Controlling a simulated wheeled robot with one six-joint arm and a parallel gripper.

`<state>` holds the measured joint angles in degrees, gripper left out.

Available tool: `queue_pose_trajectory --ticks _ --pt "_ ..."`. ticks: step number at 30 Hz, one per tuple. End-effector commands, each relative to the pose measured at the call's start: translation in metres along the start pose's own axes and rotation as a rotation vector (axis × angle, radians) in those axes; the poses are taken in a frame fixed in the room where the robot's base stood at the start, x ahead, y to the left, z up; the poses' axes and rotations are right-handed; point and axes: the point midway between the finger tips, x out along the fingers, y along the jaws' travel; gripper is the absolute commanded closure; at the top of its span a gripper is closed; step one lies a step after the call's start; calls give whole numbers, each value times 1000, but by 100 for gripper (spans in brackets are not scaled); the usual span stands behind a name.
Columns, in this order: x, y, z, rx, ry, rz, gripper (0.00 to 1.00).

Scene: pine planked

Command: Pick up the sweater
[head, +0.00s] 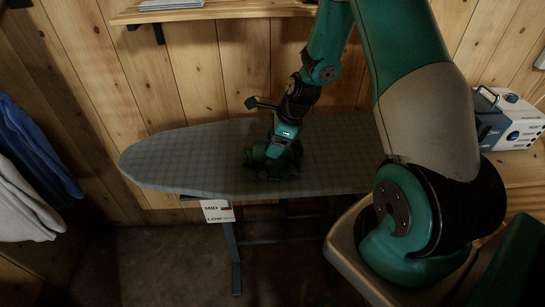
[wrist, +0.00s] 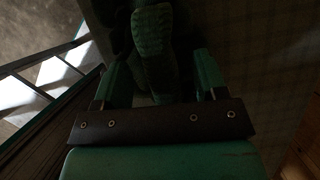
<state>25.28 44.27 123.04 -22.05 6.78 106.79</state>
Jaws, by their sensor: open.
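A dark green crumpled sweater (head: 262,174) lies on the grey checked ironing board (head: 180,160), near its middle. My gripper (head: 277,156) points down at the sweater from above, with its tips at or in the cloth. In the wrist view the sweater (wrist: 153,38) shows as a knitted fold between the two fingers of my gripper (wrist: 161,66). The fingers are open, apart on either side of the fold. The picture is dark, so I cannot tell whether they touch it.
A white MID/LOW label (head: 217,211) hangs under the board's front edge. Blue and white garments (head: 25,205) hang at the left. A blue and white machine (head: 510,120) stands on a wooden surface at the right. A wooden shelf (head: 220,9) is on the wall behind.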

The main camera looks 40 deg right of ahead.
Motion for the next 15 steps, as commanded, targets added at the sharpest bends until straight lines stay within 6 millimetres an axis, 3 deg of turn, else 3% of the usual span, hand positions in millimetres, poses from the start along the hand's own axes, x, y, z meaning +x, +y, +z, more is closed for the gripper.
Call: queue_pose_trajectory --ticks 3,5,12,15 --pt "0 0 0 0 0 0 34" --pt "0 0 0 0 0 0 46" --pt "0 0 0 0 0 0 100" --pt "-1 0 0 0 -1 0 100"
